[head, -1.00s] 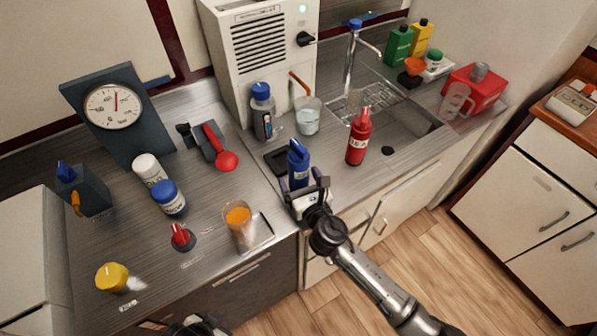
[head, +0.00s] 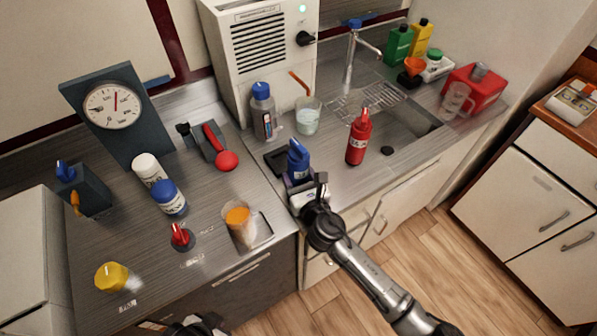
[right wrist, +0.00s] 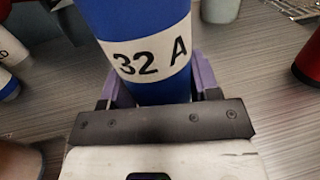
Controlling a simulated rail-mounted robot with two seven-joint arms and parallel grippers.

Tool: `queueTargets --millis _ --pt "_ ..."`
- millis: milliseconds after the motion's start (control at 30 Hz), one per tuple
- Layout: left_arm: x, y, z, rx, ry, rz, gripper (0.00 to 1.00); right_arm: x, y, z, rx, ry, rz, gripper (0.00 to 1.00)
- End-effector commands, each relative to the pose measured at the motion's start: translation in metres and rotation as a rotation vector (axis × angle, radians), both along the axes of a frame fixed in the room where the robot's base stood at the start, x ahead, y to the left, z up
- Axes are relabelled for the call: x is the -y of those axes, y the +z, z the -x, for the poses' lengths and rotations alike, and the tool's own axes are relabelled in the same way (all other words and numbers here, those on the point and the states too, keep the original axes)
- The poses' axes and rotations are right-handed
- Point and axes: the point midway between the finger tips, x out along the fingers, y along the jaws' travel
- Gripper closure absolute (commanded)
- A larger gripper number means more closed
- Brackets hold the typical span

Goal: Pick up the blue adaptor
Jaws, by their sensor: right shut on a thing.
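The blue adaptor (head: 299,160) stands upright near the counter's front edge, left of the red bottle-shaped piece. In the right wrist view the blue adaptor (right wrist: 143,18) fills the top middle, with a white label reading "32 A". My right gripper (head: 304,187) comes in from the lower right and is shut on the adaptor's lower part. Its purple fingers (right wrist: 160,88) lie on both sides of it. The adaptor's base is hidden, so I cannot tell whether it touches the counter. My left gripper (head: 195,326) shows only partly at the bottom edge; its jaws are unclear.
A red piece (head: 358,140) stands close to the right, by the sink. A blue-capped bottle (head: 263,112) and a clear beaker (head: 308,118) stand behind. A glass with orange contents (head: 239,222) stands to the left. The floor in front is clear.

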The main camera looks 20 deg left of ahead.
Motion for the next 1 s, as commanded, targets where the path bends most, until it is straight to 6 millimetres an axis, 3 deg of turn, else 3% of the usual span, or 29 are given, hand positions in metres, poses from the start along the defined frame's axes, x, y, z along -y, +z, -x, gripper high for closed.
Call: queueTargets --millis 133,467,667,767,1000 --pt "0.000 0.000 0.000 0.000 0.000 0.000 1.00 0.000 0.000 0.000 0.000 0.000 0.000 0.82" --pt "0.002 0.001 0.000 0.000 0.004 0.005 1.00 0.000 0.005 0.000 0.003 0.001 -0.001 0.82" --pt "0.003 0.007 0.000 0.000 0.007 0.011 1.00 0.000 0.026 -0.001 0.006 0.002 -0.001 0.82" --pt "0.003 0.011 0.000 0.000 0.007 0.011 1.00 0.000 0.045 -0.001 0.009 0.003 0.000 0.82" --pt "0.001 0.017 0.000 0.001 0.004 0.006 1.00 0.046 0.071 0.015 0.005 0.000 0.001 0.82"
